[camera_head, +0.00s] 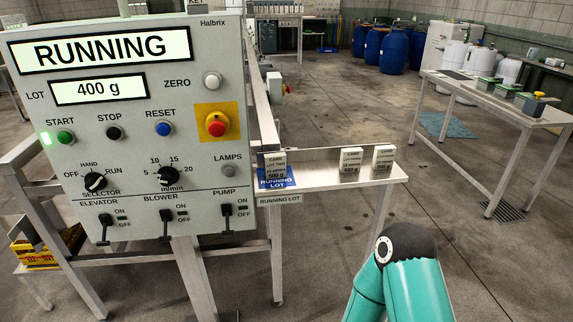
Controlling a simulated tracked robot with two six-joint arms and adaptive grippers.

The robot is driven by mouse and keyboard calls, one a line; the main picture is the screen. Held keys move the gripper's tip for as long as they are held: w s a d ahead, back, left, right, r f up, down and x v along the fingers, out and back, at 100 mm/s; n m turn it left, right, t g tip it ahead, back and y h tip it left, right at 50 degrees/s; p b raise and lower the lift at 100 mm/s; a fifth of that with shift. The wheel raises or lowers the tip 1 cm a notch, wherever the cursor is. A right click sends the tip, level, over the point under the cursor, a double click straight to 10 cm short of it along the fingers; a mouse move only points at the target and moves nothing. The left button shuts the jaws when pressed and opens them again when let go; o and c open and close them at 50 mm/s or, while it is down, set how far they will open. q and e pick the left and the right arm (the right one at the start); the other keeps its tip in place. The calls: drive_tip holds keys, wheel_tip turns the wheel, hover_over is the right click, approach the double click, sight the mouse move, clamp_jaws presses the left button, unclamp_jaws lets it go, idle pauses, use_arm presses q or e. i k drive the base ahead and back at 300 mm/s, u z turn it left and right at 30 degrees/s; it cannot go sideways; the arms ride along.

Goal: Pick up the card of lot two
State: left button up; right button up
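A pale card (275,162) stands at the left end of the narrow shelf, at the blue place marked RUNNING LOT (277,181). Its small print seems to read "CARD LOT TWO". Two more pale cards, the left one (350,164) and the right one (383,158), stand apart from it further right on the shelf. Their print is too small to read surely. A teal arm of mine comes up from the bottom, right of the middle, but its gripper does not show. Neither gripper is in view.
The grey control panel (130,130) fills the left, showing RUNNING (100,48) and 400 g (98,89). The shelf (327,177) juts out right of it. A side table (495,95) with several devices stands at right. Floor between shelf and table is clear.

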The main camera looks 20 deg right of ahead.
sight(275, 164)
drive_tip(key=i, duration=0.9)
